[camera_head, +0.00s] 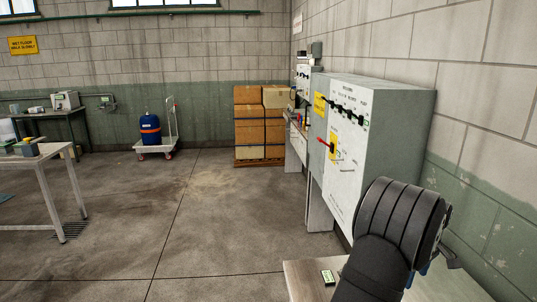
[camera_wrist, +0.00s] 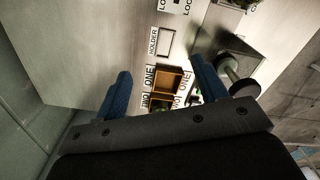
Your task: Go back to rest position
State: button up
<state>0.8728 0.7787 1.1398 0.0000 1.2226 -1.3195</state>
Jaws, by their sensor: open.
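In the wrist view my gripper (camera_wrist: 163,86) has its two blue fingers spread apart. Nothing is held between them. Beyond the fingers is a pale panel with a HOLDER label (camera_wrist: 153,41), ONE labels and a small yellow-brown open box (camera_wrist: 166,82). In the head view my dark ribbed arm is at the lower right, in front of the grey control cabinet (camera_head: 381,125). The gripper itself cannot be made out there, apart from a small blue bit beside the arm.
A grey bracket with a dark round-ended part (camera_wrist: 238,72) stands close to the right finger. A metal table (camera_head: 308,278) lies below my arm, with a small device (camera_head: 328,277) on it. The block wall (camera_head: 470,90) is close on the right. Open floor (camera_head: 215,225) lies left.

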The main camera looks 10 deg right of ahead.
jog(key=w+a+f, duration=0.3)
jog(key=w+f, duration=0.3)
jog(key=w, duration=0.3)
jog(key=shift+w+a, duration=0.15)
jog(key=shift+w, duration=0.15)
